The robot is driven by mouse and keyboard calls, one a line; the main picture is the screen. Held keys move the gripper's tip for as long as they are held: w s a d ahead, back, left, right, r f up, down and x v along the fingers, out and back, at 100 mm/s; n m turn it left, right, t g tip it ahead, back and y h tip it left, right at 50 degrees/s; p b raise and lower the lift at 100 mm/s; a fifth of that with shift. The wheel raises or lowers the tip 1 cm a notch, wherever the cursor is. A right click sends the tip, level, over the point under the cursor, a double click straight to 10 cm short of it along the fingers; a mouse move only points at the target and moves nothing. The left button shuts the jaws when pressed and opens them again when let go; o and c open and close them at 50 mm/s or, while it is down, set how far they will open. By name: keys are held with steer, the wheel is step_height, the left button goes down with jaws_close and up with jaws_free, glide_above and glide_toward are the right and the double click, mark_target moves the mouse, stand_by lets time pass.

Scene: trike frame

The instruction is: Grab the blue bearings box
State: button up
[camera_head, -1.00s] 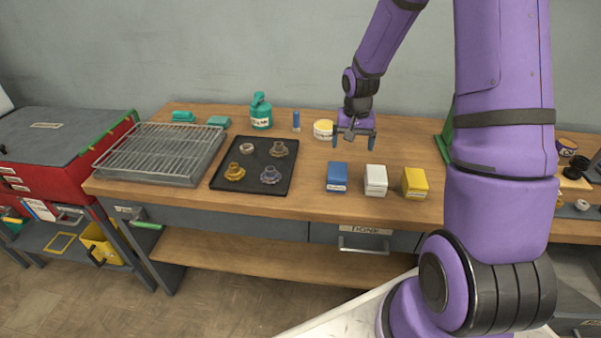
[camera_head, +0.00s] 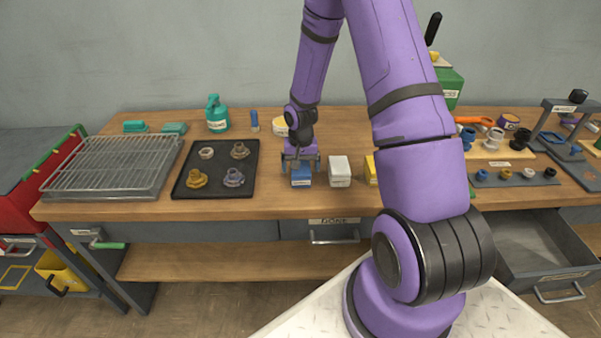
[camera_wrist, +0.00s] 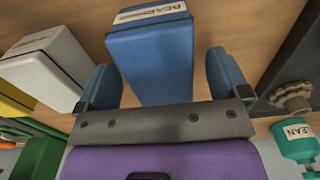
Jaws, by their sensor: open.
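The blue bearings box (camera_head: 301,176) stands on the workbench between the black tray and the white box. In the wrist view the blue box (camera_wrist: 152,60) fills the middle, with part of its white label showing. My gripper (camera_head: 301,166) is open and right at the box. In the wrist view my gripper (camera_wrist: 165,75) has one finger on each side of the box, with a small gap visible on the right. The fingers' exact height against the box is hard to tell.
A white box (camera_head: 340,171) stands close to the right, then a yellow box (camera_head: 371,169) partly hidden by my arm. The black tray (camera_head: 216,184) with several metal parts lies left. A wire rack (camera_head: 112,167) is farther left. A drawer (camera_head: 545,255) hangs open at right.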

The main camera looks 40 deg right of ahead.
steer(key=shift+f, duration=1.25)
steer(key=shift+c, duration=0.2)
steer(key=c, duration=1.2)
steer(key=shift+r, duration=0.2)
